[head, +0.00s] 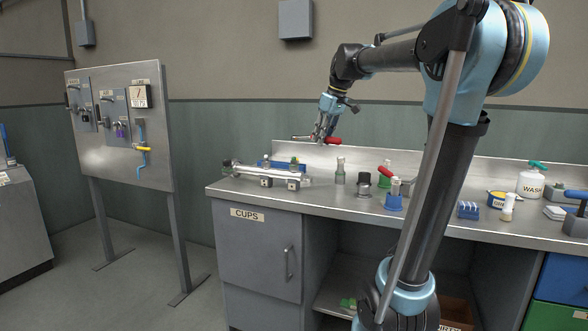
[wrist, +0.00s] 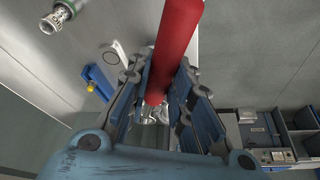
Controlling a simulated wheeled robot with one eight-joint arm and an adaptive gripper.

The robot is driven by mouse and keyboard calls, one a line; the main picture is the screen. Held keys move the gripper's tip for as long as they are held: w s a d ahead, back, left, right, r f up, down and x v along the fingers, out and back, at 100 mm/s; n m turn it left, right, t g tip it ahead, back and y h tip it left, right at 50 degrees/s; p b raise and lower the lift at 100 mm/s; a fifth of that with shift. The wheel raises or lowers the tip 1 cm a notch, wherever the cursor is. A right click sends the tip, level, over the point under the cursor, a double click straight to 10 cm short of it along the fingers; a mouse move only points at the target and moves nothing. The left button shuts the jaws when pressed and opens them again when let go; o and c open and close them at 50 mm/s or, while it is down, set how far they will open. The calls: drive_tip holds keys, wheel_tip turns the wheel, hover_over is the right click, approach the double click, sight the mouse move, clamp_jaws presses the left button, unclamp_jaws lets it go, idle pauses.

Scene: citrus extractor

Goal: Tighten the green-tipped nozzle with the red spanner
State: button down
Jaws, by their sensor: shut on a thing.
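My gripper (head: 325,128) is above the left part of the steel counter, near its back edge. It is shut on the red spanner. In the head view the spanner's red handle (head: 333,140) sticks out to the right. In the wrist view the red handle (wrist: 178,45) runs up between the two fingers; its far end is hard to make out. A pipe fixture (head: 265,172) lies on the counter below and left of my gripper. A small green-topped part (head: 294,161) on it may be the green-tipped nozzle. A metal fitting with a green ring (wrist: 50,20) is at the wrist view's upper left.
Right of the fixture stand a grey-green cylinder (head: 340,172), a dark pot (head: 364,184) and a blue holder (head: 394,201). Another red-handled item (head: 387,173) is near them. A steel control panel (head: 120,128) stands on the left.

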drive_tip(key=shift+s+d+r, duration=1.15)
drive_tip(key=shift+s+d, duration=0.15)
drive_tip(key=shift+d, duration=0.05)
drive_tip(key=shift+w, duration=0.1)
